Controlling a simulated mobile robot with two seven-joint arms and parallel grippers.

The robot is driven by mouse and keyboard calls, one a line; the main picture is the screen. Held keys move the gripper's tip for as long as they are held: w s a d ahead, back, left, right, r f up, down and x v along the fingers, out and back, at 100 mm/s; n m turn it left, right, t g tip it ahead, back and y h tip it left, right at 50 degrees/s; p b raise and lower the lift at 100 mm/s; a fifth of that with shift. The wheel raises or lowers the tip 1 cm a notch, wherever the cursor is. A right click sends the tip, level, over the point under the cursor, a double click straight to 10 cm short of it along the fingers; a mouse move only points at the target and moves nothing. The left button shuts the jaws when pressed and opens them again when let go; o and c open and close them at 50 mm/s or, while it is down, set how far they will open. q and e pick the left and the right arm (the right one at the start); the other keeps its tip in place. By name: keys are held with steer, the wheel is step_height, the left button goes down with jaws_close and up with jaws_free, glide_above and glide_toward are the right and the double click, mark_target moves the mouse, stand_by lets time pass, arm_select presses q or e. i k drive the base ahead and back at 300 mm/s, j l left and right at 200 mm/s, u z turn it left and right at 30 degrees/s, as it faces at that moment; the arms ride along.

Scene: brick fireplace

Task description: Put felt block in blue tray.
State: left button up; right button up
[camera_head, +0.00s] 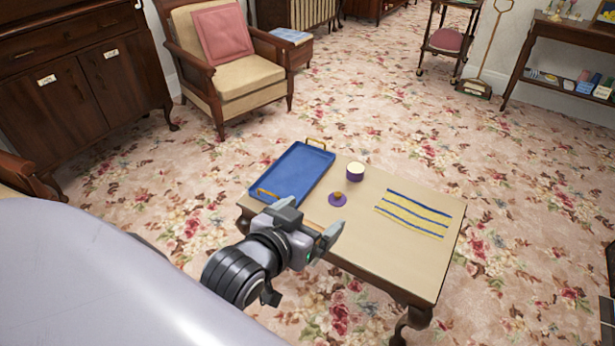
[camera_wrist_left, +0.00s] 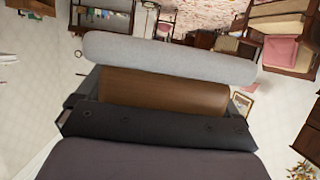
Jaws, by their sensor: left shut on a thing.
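My left gripper (camera_head: 322,240) is over the front left edge of the low wooden table (camera_head: 385,240), beside the near end of the blue tray (camera_head: 295,172). The rectangular tray has brass-coloured handles and looks empty. In the left wrist view the gripper is shut on what looks like the felt block (camera_wrist_left: 170,58), with a rounded grey layer and a brown layer (camera_wrist_left: 165,88) against the dark jaw parts. In the head view the block is mostly hidden by the gripper. My right gripper is not in view.
To the right of the tray stand a purple cup with a cream top (camera_head: 355,172) and a purple disc with an orange knob (camera_head: 337,199). Blue and yellow strips (camera_head: 415,214) lie on the right of the table. An armchair (camera_head: 235,75) stands behind, with open carpet around.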

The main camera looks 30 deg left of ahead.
mark_target(275, 187)
steer(key=j+z, duration=0.15)
steer(key=z, duration=1.85)
steer(key=k+j, duration=0.25)
steer(key=j, duration=0.2)
steer(key=k+j, duration=0.2)
steer(key=j, duration=0.2)
steer(key=k+j, duration=0.25)
steer(key=j, duration=0.2)
steer(key=k+j, duration=0.2)
steer(key=j, duration=0.2)
steer(key=k+j, duration=0.25)
steer(key=j, duration=0.2)
steer(key=k+j, duration=0.25)
steer(key=j, duration=0.15)
steer(key=k+j, duration=0.2)
steer(key=j, duration=0.25)
steer(key=k+j, duration=0.25)
steer(key=j, duration=0.15)
